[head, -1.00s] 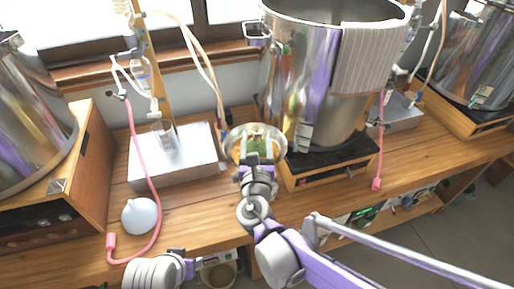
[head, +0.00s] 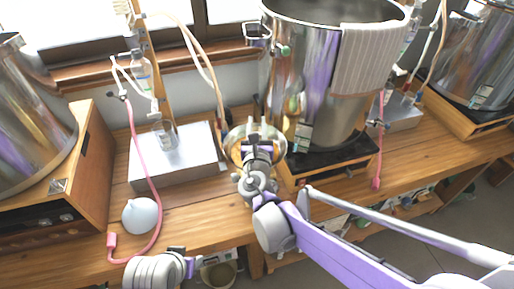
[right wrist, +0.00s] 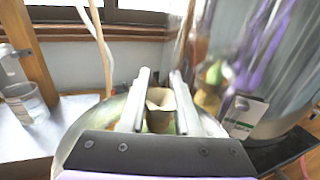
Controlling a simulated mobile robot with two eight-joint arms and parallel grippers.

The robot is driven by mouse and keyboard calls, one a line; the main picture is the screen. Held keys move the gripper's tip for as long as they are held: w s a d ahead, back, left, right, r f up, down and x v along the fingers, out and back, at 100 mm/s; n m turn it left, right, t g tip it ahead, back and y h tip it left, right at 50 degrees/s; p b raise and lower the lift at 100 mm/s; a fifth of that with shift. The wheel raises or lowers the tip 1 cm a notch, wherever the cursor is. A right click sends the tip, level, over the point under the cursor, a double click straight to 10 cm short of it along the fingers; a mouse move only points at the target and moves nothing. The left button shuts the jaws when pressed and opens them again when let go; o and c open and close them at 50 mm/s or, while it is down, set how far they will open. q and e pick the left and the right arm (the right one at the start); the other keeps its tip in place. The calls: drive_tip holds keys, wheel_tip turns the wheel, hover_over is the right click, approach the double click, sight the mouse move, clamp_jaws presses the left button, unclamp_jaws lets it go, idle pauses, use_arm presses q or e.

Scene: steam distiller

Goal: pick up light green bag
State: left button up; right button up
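A round shiny bowl (head: 231,148) stands between the silver box and the large pot; it also shows in the right wrist view (right wrist: 78,138). A small tan item (right wrist: 160,98) with green at its lower part shows in it; I cannot tell surely whether this is the light green bag. My right gripper (head: 262,130) is over the bowl, its fingers pointing to the back. In the right wrist view its fingers (right wrist: 160,76) are apart, with the tan item between or just beyond them. My left gripper (head: 186,264) is at the bottom edge, its fingers not clear.
A large steel pot (head: 310,75) stands close right of the bowl on a wooden stand. A silver box (head: 185,165) with glassware and a wooden post is to the left. A pink hose (head: 146,170) and a pale round bulb (head: 141,215) lie in front on the table.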

clamp_jaws()
idle(1.0)
